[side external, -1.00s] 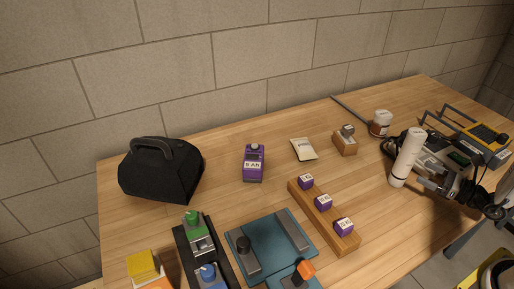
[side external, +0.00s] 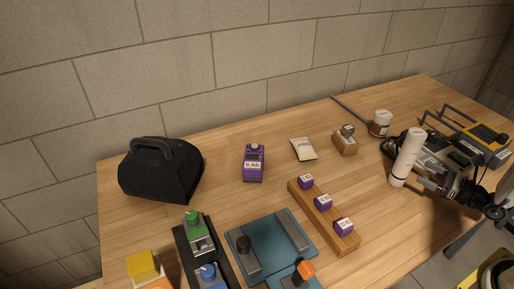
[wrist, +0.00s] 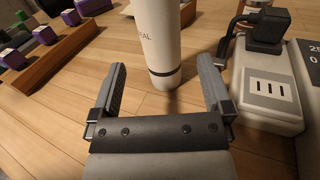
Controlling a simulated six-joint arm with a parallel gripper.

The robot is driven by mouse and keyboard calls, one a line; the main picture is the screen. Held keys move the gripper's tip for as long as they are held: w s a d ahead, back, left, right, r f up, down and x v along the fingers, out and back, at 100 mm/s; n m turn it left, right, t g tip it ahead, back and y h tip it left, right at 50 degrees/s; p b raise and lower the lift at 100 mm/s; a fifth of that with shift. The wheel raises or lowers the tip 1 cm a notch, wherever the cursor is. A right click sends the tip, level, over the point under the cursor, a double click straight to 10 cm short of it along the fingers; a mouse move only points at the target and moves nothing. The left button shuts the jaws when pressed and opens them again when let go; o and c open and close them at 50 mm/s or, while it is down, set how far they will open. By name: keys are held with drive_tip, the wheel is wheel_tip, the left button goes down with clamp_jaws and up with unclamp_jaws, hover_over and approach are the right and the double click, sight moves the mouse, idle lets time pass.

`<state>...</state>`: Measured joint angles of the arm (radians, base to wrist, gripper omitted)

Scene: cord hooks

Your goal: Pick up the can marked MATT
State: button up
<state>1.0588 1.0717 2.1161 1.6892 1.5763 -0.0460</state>
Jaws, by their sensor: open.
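A tall white can (side external: 406,158) with a dark band near its base stands upright on the table at the right of the side view. In the wrist view the white can (wrist: 160,45) shows letters ending in "EAL"; its top is cut off. I can read no "MATT" on anything. My gripper (wrist: 163,68) is open and empty, its fingers pointing at the tall can, one towards each side of it. The can stands just beyond or between the fingertips; I cannot tell which. In the side view my gripper (side external: 427,184) is low, to the right of the can.
A power strip (wrist: 268,85) with a black plug lies close to the right finger. A short white-and-brown jar (side external: 381,123) stands behind the can. A wooden rail (side external: 325,217) with purple blocks lies left. A yellow-and-grey device (side external: 485,135) stands at far right.

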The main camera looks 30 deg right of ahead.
idle(0.4)
wheel_tip(320, 180, up, 30)
drive_tip(key=n+g+h, duration=0.9)
drive_tip(key=n+h, duration=0.9)
drive_tip(key=n, duration=0.3)
hover_over(381, 125)
drive_tip(key=s+a, duration=0.2)
drive_tip(key=a, duration=0.1)
wheel_tip(381, 125, down, 26)
drive_tip(key=shift+s+a, duration=0.2)
drive_tip(key=shift+m, duration=0.3)
